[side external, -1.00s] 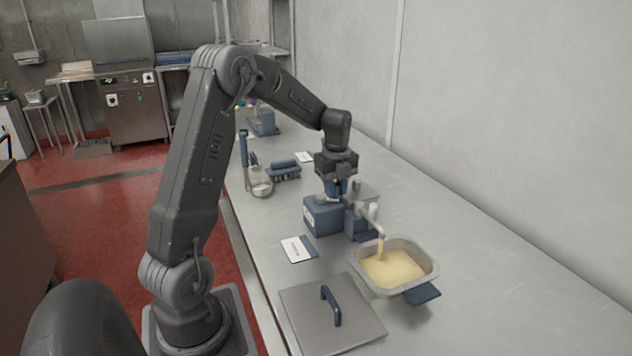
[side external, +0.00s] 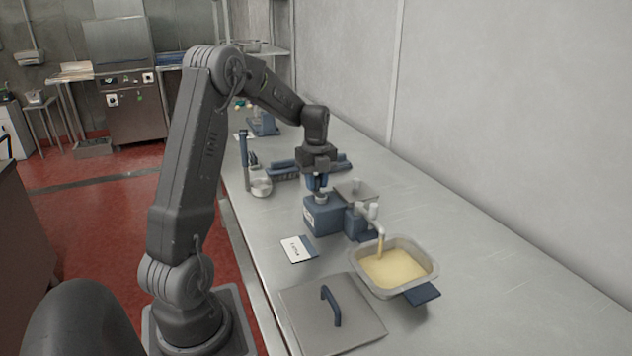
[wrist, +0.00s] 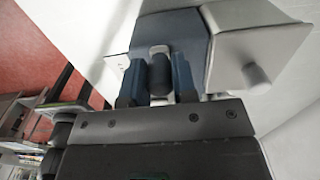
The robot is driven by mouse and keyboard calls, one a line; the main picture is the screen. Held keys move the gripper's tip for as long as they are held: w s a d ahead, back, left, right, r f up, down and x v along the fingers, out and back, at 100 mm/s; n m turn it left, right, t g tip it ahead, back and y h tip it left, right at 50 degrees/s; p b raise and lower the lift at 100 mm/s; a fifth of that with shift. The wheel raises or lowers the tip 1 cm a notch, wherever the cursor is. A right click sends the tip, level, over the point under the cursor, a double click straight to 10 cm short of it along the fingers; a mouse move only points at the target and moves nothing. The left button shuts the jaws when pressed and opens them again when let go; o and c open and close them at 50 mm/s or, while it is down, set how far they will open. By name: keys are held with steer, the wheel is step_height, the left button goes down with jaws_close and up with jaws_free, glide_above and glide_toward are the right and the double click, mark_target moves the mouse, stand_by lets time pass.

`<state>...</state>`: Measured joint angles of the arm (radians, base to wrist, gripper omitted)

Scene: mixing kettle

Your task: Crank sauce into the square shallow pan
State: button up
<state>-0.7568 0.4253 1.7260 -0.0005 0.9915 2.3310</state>
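The blue and grey sauce dispenser (side external: 322,216) stands on the steel counter; its body also shows at the top of the wrist view (wrist: 200,40). My gripper (side external: 318,187) is above its left part. In the wrist view, its two blue fingers (wrist: 159,82) close around the dark upright crank handle (wrist: 159,68). The square shallow pan (side external: 432,266) sits below the spout (side external: 373,216). Yellow sauce (side external: 393,269) covers the pan's floor, and a stream runs from the spout into it. The pan's far corner is partly behind the spout.
A flat grey lid (side external: 335,318) with a blue handle lies in front of the pan. A white and blue card (side external: 298,248) lies left of the dispenser. The counter right of the pan is clear.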

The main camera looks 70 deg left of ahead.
steer(key=o, duration=0.4)
steer(key=shift+s, duration=0.1)
steer(key=shift+r, duration=3.5)
